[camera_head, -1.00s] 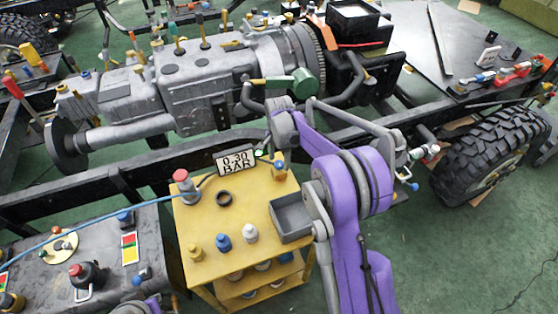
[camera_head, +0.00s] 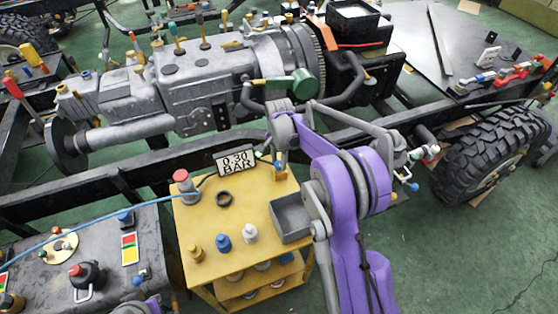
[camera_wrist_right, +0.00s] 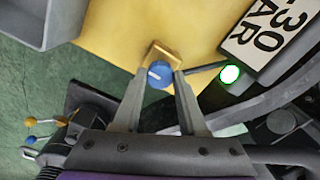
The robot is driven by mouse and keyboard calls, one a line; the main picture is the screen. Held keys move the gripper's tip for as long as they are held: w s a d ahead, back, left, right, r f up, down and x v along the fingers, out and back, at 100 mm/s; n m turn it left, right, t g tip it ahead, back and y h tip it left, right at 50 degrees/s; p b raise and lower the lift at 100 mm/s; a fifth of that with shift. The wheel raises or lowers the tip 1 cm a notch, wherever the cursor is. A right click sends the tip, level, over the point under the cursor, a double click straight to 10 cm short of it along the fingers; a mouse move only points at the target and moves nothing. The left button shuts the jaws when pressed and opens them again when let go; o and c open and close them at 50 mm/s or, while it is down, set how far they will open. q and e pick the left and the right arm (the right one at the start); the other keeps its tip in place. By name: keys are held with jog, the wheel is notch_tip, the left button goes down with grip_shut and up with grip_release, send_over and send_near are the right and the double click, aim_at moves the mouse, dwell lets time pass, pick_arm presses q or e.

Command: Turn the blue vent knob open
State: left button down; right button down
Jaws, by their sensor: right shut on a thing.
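The blue vent knob (camera_wrist_right: 159,73) has a white mark on its face, toward the left in the wrist view. It sits on a brass-coloured square base (camera_wrist_right: 161,52) at the yellow cart's edge. My right gripper (camera_wrist_right: 160,84) is shut on the knob, one finger on each side. In the head view the right gripper (camera_head: 279,150) reaches down to the cart's back right corner, and its own links partly hide the knob. My left gripper's fingers are not seen.
Green floor is free at the right.

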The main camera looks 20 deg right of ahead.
jog(key=n+b, duration=0.1)
jog(key=n, duration=0.2)
jog(key=shift+n, duration=0.4)
jog(key=n+b, duration=0.1)
jog(key=n, duration=0.3)
jog(key=shift+n, duration=0.3)
jog(key=n, duration=0.4)
jog(key=shift+b, duration=0.4)
jog(key=shift+n, duration=2.7)
jog(key=shift+c, duration=2.2)
grip_release()
